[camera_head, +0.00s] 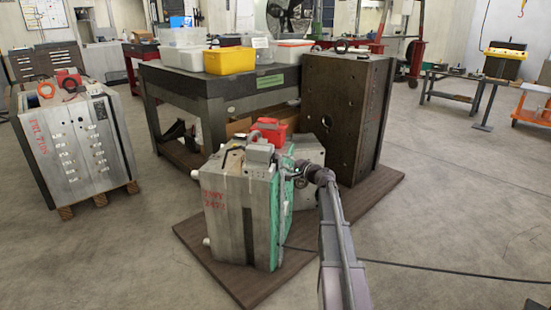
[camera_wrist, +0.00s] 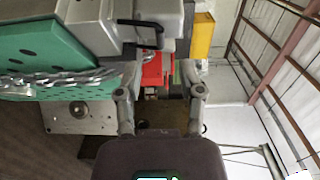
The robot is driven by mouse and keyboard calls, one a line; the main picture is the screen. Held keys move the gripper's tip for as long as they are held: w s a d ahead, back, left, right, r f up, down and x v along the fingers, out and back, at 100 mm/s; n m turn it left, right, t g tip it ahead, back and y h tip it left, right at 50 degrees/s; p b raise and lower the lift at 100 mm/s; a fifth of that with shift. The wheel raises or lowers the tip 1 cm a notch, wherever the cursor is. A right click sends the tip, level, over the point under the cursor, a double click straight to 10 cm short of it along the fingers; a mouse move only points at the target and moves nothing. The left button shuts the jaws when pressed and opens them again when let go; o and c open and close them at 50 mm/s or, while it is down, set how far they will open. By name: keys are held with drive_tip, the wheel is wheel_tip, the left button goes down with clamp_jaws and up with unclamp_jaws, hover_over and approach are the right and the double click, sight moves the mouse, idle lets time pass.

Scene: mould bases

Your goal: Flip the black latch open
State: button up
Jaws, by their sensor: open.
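A grey mould base (camera_head: 236,210) with a green side plate (camera_head: 281,215) stands on a brown board. In the wrist view its green plate (camera_wrist: 55,45) fills the upper left, beside grey blocks. A thin black bent latch (camera_wrist: 150,32) sticks out from a grey block at the top centre. I cannot make out the latch in the head view. My gripper (camera_wrist: 159,72) is open and empty, its fingers apart below the latch and not visibly touching it. In the head view my gripper (camera_head: 299,171) is beside the green face, partly hidden by my arm.
A twisted metal chain or cable (camera_wrist: 62,78) runs along the green plate. A tall dark mould block (camera_head: 345,115) stands behind. A workbench (camera_head: 215,88) holds several bins. The floor at right is mostly open.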

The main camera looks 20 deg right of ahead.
drive_tip(key=shift+x, duration=3)
clamp_jaws()
